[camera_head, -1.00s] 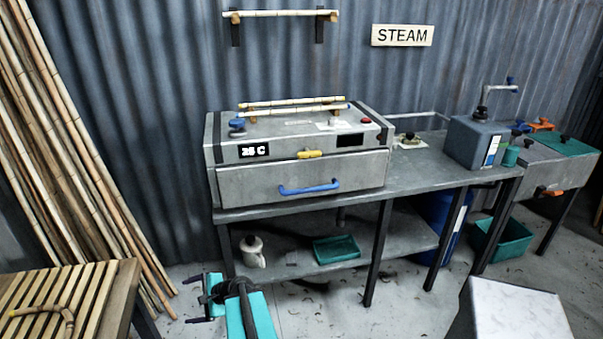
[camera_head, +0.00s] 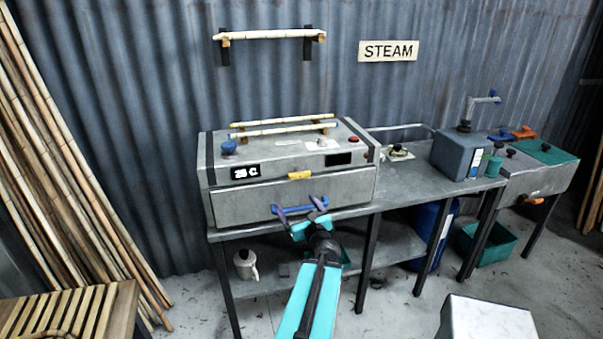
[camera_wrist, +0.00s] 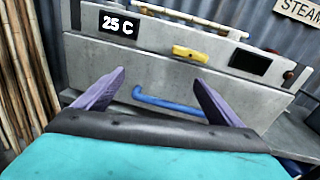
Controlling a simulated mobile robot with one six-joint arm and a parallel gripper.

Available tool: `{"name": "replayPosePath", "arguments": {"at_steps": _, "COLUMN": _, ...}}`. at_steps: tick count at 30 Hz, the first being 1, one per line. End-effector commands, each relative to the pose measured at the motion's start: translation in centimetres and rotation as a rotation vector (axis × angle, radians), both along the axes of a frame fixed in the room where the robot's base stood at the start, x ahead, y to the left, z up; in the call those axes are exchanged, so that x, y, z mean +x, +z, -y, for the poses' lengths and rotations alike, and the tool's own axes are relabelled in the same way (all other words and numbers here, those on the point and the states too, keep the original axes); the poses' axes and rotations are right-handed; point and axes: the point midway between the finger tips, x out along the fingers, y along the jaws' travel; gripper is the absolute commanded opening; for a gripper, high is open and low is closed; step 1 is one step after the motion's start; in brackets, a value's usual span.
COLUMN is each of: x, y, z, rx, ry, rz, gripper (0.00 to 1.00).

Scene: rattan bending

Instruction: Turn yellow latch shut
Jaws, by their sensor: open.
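The yellow latch (camera_head: 299,175) sits at the top front edge of the grey steam box (camera_head: 240,205), above its front door. In the wrist view the yellow latch (camera_wrist: 190,53) lies roughly level, just beyond and above my fingertips. The blue door handle (camera_head: 290,210) is lower on the door and also shows in the wrist view (camera_wrist: 168,103). The door looks closed. My gripper (camera_head: 299,206) is in front of the door, below the latch; in the wrist view (camera_wrist: 150,92) its two purple fingers are spread and empty, apart from the latch.
The box stands on a metal table (camera_head: 400,180) with a shelf holding a kettle (camera_head: 246,265). A blue-grey tank (camera_head: 459,154) stands to the right. A slatted bench (camera_head: 65,318) is at lower left and a white-topped block (camera_head: 487,322) at lower right.

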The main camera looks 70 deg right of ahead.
Motion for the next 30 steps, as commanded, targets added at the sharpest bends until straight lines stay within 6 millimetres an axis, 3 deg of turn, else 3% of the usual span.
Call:
{"name": "replayPosePath", "arguments": {"at_steps": 1, "x": -1.7, "y": 1.4, "z": 0.7, "rx": 0.004, "ry": -0.035, "rz": 0.030, "gripper": 0.89}}
{"name": "replayPosePath", "arguments": {"at_steps": 3, "x": -3.2, "y": 2.4, "z": 1.4, "rx": 0.011, "ry": -0.067, "rz": 0.065, "gripper": 0.89}}
{"name": "replayPosePath", "arguments": {"at_steps": 8, "x": -4.8, "y": 3.2, "z": 2.0, "rx": 0.018, "ry": -0.101, "rz": 0.102, "gripper": 0.89}}
{"name": "replayPosePath", "arguments": {"at_steps": 22, "x": -4.6, "y": 3.1, "z": 2.0, "rx": 0.019, "ry": -0.098, "rz": 0.103, "gripper": 0.89}}
{"name": "replayPosePath", "arguments": {"at_steps": 30, "x": -3.3, "y": 3.0, "z": 1.9, "rx": 0.019, "ry": -0.079, "rz": 0.101, "gripper": 0.89}}
